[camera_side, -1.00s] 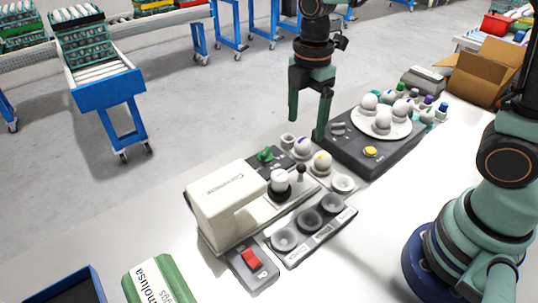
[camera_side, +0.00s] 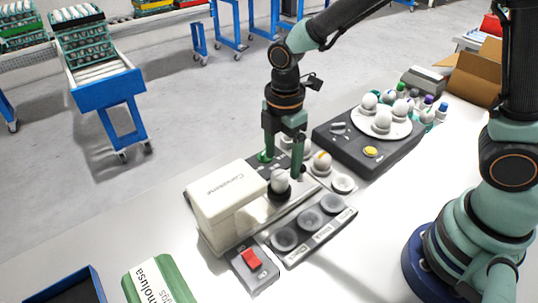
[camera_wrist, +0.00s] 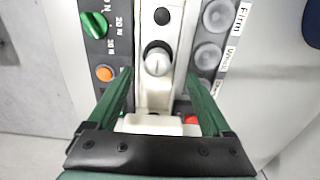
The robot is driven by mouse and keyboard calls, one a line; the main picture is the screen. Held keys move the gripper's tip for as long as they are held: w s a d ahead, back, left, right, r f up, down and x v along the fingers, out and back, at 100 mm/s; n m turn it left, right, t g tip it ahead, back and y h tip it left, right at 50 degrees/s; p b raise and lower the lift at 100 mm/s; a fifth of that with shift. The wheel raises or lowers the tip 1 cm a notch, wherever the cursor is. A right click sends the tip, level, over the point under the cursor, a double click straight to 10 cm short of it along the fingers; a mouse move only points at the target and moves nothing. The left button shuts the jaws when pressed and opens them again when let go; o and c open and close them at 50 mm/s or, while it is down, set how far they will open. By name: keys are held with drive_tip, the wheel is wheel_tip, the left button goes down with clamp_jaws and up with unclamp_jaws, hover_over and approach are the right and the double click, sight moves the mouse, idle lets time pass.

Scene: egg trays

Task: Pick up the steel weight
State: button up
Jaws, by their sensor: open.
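A pale grey rounded piece, which looks like the steel weight (camera_side: 279,182), stands on a dark round seat of the white machine. In the wrist view the weight (camera_wrist: 158,62) shows from above with a thin mark on its top, roughly centred between the fingertips. My gripper (camera_side: 282,166) is open and empty, pointing down over the weight. In the wrist view its green fingers (camera_wrist: 158,76) lie left and right of the weight, apart from it. I cannot tell how far above it the tips are.
The white machine housing (camera_side: 226,201) stands close beside the weight. A panel with a green knob (camera_wrist: 94,25) and orange button (camera_wrist: 104,74) lies on one side, grey cups (camera_side: 310,218) on the other. A turntable of eggs (camera_side: 384,127) is farther back.

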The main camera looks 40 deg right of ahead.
sight(280, 174)
drive_tip(key=shift+w+f, duration=0.15)
drive_tip(key=shift+f, duration=2.85)
drive_tip(key=shift+a, duration=0.1)
